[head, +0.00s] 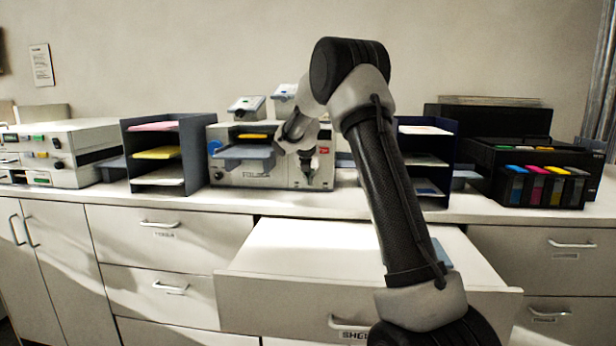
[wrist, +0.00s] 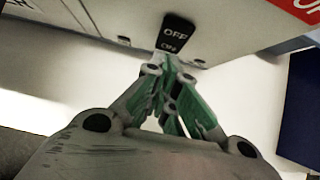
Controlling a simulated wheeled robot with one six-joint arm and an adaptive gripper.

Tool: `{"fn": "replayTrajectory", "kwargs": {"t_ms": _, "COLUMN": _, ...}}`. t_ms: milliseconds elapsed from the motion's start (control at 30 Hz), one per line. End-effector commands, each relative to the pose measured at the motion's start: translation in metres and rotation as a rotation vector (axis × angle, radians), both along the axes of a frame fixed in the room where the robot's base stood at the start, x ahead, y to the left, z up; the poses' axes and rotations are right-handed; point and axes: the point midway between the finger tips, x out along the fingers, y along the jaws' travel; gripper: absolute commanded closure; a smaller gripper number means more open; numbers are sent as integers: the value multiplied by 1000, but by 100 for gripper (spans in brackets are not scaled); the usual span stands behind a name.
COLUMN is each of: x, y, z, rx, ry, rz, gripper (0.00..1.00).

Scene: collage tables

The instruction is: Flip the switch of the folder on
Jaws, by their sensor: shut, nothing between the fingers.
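The folder (head: 262,175) is a pale machine with a label on its front, on the counter left of centre in the head view. Its switch (wrist: 177,36) shows in the wrist view as a black rocker marked OFF and ON, with ON nearer my fingers. I cannot tell which side is pressed in. My gripper (wrist: 170,63) is shut and empty, its tips just below the switch's ON end; touching or slightly apart is unclear. In the head view my gripper (head: 309,180) is at the right part of the folder's front, where the switch is hidden.
Dark paper sorters (head: 166,186) stand left of the folder and right of it (head: 428,140). A printer with ink cartridges (head: 535,186) is at the right, another machine (head: 60,160) at the left. An open drawer (head: 300,285) juts out below the counter, under my arm.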

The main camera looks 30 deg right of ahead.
Motion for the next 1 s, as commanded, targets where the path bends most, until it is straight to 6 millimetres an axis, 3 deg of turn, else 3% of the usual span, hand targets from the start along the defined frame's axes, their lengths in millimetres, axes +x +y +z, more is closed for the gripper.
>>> {"fn": "replayTrajectory", "kwargs": {"t_ms": 500, "x": 8, "y": -6, "z": -6, "rx": 0, "ry": 1, "rz": -1, "gripper": 100}}
{"fn": "replayTrajectory", "kwargs": {"t_ms": 1000, "x": 8, "y": -5, "z": 5, "rx": 1, "ry": -2, "rz": 0, "gripper": 100}}
